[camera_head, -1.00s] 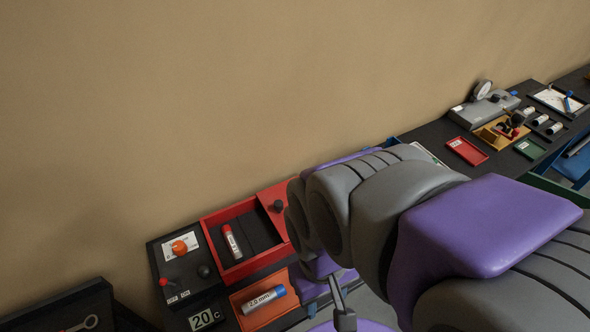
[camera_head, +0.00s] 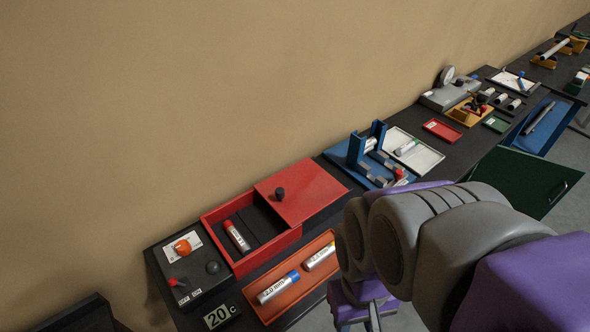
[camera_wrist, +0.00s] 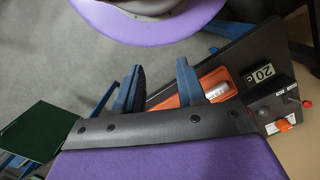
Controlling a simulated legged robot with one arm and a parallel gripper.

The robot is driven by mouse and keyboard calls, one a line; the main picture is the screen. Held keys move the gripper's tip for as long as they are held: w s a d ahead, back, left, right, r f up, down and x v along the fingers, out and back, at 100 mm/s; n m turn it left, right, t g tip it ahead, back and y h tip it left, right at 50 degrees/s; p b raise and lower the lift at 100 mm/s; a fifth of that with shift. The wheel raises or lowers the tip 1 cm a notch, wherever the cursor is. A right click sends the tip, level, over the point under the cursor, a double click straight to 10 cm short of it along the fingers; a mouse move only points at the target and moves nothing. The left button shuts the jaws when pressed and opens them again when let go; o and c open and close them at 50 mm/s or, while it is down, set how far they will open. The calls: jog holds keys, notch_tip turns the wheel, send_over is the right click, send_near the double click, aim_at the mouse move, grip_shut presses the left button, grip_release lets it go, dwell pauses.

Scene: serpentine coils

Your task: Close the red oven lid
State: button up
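The red oven (camera_head: 222,263) is an open-topped red box on the dark bench in the head view. Its flat red lid (camera_head: 312,190) with a black knob (camera_head: 280,193) lies to the right side, leaving the left part of the box uncovered. A red-capped tube (camera_head: 237,236) lies inside the open part. My gripper (camera_wrist: 160,84) shows in the wrist view with its two blue-grey fingers apart and nothing between them. In the head view my arm is at the lower right, in front of and right of the oven, and the fingertips are hard to make out.
A control box (camera_head: 190,268) with an orange knob stands left of the oven. An orange tray (camera_head: 318,282) with two tubes lies in front. A blue rack (camera_head: 350,152) and white tray (camera_head: 425,158) are farther right. The wall runs behind the bench.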

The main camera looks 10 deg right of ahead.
jog(key=w+a, duration=0.1)
jog(key=w, duration=0.2)
jog(key=w+a+r+n+y, duration=0.1)
jog(key=w+a, duration=0.1)
jog(key=w, duration=0.1)
jog(key=w+a+n+y, duration=0.1)
jog(key=w, duration=0.3)
jog(key=shift+a+r+t, duration=0.2)
jog(key=shift+a+t, duration=0.15)
jog(key=shift+t, duration=0.05)
grip_shut()
jog(key=n+t+y+b, duration=0.1)
jog(key=t+y, duration=0.3)
jog(key=t, duration=0.1)
send_over(304, 196)
jog(key=s+d, duration=0.2)
jog(key=d, duration=0.4)
notch_tip(304, 196, down, 4)
jog(key=x, duration=0.3)
jog(key=b+x, duration=0.1)
jog(key=x, duration=0.2)
jog(key=s+a+x, duration=0.1)
jog(key=x, duration=0.2)
jog(key=shift+w+a+f+b, duration=0.15)
jog(key=shift+a+b, duration=0.15)
jog(key=shift+b, duration=0.1)
jog(key=shift+s+a, duration=0.2)
jog(key=shift+a, duration=0.9)
jog(key=shift+s+a, duration=0.1)
jog(key=shift+a, duration=0.25)
